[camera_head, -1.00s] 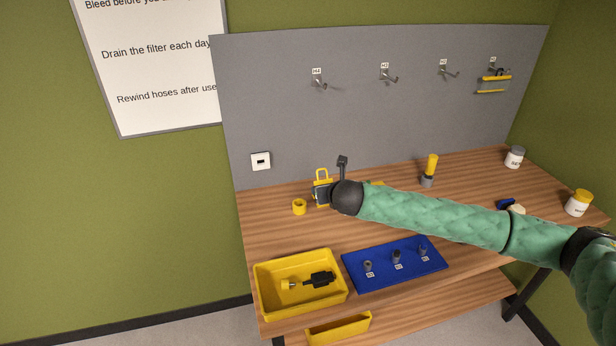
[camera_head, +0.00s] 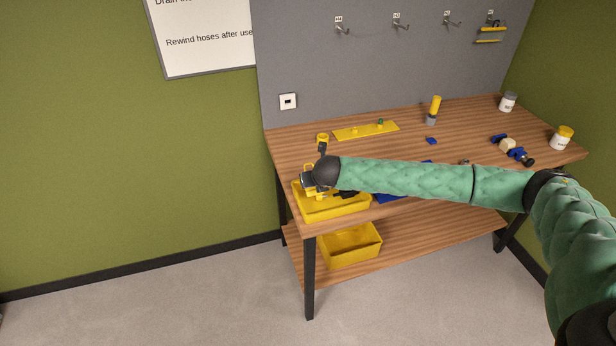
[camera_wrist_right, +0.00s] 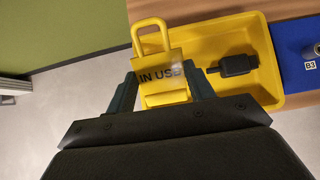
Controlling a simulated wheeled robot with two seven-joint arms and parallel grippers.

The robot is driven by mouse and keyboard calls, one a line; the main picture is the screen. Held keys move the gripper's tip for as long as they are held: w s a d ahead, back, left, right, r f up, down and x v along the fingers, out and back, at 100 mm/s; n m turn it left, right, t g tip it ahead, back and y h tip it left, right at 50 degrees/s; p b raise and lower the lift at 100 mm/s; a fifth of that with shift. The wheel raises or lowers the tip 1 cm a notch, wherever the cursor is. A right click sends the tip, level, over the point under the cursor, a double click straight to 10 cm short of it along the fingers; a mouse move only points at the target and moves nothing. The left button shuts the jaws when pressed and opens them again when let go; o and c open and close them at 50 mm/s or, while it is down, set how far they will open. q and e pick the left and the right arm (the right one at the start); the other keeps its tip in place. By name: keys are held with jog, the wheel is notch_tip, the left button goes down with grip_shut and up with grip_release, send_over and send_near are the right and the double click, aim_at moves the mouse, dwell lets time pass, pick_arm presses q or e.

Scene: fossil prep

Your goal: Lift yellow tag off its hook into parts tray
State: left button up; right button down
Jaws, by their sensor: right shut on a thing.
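My right gripper (camera_wrist_right: 161,88) is shut on the yellow tag (camera_wrist_right: 160,60), a padlock-shaped piece with a loop and the words "IN USE". In the head view my right gripper (camera_head: 308,184) is over the left part of the yellow tray (camera_head: 335,210) at the bench's front left corner, and largely hides the tag. In the wrist view the tag overlaps the left side of the tray (camera_wrist_right: 274,70); I cannot tell its height above it. A black part (camera_wrist_right: 236,65) lies in the tray. The hooks (camera_head: 342,30) are on the grey board. My left gripper is not in view.
A blue mat (camera_head: 388,199) lies right of the tray, partly behind my arm. A yellow ring (camera_head: 322,138) and a yellow plate (camera_head: 366,131) lie behind. A yellow bin (camera_head: 350,246) is on the lower shelf. Jars stand at the right.

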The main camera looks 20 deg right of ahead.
jog(key=shift+f, duration=3.65)
jog(key=shift+c, duration=2.4)
grip_release()
